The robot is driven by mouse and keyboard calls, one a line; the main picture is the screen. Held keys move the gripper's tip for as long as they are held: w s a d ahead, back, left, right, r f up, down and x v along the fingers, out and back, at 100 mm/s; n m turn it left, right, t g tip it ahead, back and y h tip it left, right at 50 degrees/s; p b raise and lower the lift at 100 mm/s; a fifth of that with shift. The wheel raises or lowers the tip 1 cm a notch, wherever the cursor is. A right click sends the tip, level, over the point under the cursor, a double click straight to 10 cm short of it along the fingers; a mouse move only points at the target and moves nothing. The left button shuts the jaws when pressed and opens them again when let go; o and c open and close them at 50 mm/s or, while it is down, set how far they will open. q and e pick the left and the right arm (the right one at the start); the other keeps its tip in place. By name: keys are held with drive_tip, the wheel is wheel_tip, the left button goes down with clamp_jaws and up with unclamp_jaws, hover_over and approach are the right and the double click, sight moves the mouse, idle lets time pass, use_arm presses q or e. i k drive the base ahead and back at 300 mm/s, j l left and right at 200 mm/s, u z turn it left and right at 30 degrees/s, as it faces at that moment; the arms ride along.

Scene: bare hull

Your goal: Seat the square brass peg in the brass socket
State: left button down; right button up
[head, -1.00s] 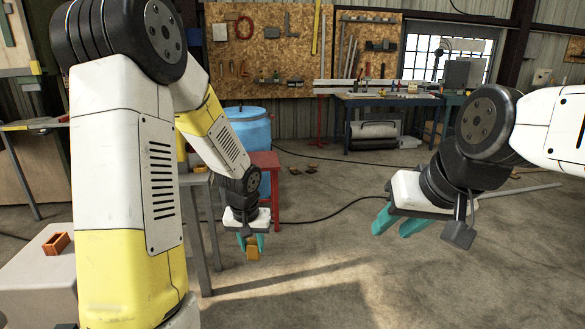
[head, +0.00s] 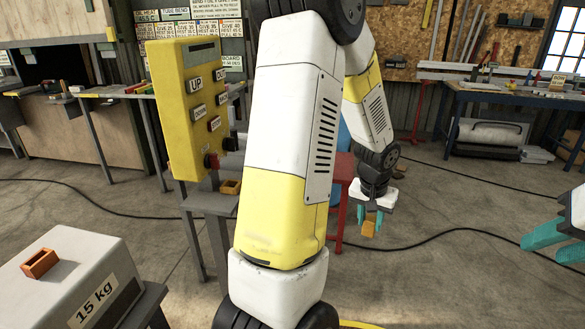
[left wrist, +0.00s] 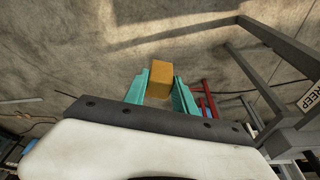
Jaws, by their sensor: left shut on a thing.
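The square brass peg (head: 370,225) is held between the teal fingers of my left gripper (head: 369,219), in the air above the floor. In the left wrist view the peg (left wrist: 161,73) sticks out beyond the fingertips of this gripper (left wrist: 161,87). A small open brass-coloured holder (head: 230,187), which looks like the socket, sits on a grey stand left of the peg, partly behind my left arm. A similar, redder open holder (head: 40,262) sits on a grey block. My right gripper (head: 552,240) is at the right edge, fingers apart and empty, partly cut off.
The grey block (head: 105,285) marked 15 kg stands at front left. A yellow button box (head: 185,110) rises behind the grey stand (head: 208,204). A red stool (head: 342,170) is close behind my left gripper. Open floor lies right of it, crossed by a black cable.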

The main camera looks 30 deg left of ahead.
sight(173, 61)
drive_tip(key=i+u, duration=0.15)
drive_tip(key=i, duration=0.75)
drive_tip(key=i+l+u, duration=0.2)
drive_tip(key=i, duration=0.75)
drive_tip(key=i+u, duration=0.2)
drive_tip(key=i, duration=0.45)
drive_tip(key=i+l+u, duration=0.25)
drive_tip(key=i, duration=0.4)
drive_tip(key=u, duration=2.4)
